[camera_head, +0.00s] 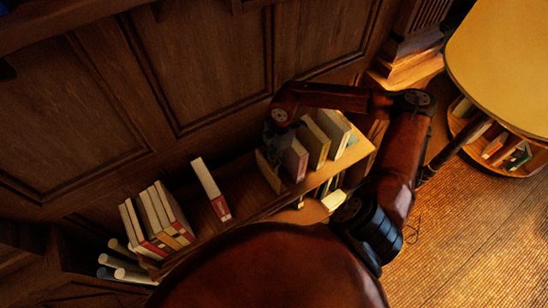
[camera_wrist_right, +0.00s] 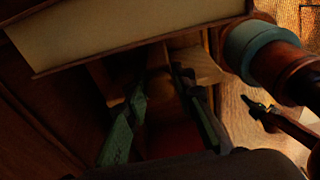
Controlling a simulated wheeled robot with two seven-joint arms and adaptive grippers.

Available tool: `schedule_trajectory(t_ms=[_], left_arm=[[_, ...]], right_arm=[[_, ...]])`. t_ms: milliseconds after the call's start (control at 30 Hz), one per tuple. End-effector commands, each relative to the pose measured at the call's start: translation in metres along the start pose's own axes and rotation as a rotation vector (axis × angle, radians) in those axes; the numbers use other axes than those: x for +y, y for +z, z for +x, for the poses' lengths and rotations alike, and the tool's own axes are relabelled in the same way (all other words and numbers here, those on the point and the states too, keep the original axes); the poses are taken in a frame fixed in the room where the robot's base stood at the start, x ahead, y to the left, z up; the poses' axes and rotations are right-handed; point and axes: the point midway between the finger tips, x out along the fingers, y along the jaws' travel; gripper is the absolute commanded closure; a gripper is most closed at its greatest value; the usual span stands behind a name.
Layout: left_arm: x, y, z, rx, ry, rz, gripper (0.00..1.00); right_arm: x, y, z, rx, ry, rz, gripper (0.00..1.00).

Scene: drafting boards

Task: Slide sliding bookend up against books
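A thin brown upright panel (camera_head: 268,171), which looks like the sliding bookend, stands on the shelf just left of a spaced row of books (camera_head: 295,160). A narrow gap seems to lie between panel and nearest book. My right gripper (camera_head: 277,138) is at the back of the panel's top, partly hidden in shadow and by my arm; contact cannot be told. In the right wrist view its two green-and-dark fingers (camera_wrist_right: 160,88) stand apart, with a dim brown shape beyond them. A large pale-paged book (camera_wrist_right: 130,30) fills the top there. My left gripper is not in view.
The wooden shelf (camera_head: 245,190) runs along a panelled wall (camera_head: 200,65). A leaning group of books (camera_head: 155,222) and one separate book (camera_head: 210,188) stand further left.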

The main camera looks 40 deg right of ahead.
Motion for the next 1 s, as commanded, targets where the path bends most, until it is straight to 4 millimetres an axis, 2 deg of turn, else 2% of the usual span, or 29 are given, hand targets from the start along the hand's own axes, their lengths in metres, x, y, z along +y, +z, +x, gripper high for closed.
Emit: schedule_trajectory(t_ms=[133,467,1000], left_arm=[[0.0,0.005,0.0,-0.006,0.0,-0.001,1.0],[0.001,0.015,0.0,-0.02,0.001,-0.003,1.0],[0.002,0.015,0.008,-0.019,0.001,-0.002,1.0]], right_arm=[[0.0,0.0,-0.001,-0.001,0.001,0.0,1.0],[0.001,-0.001,-0.001,0.0,0.002,0.0,1.0],[0.001,-0.037,0.003,0.003,0.002,-0.003,1.0]])
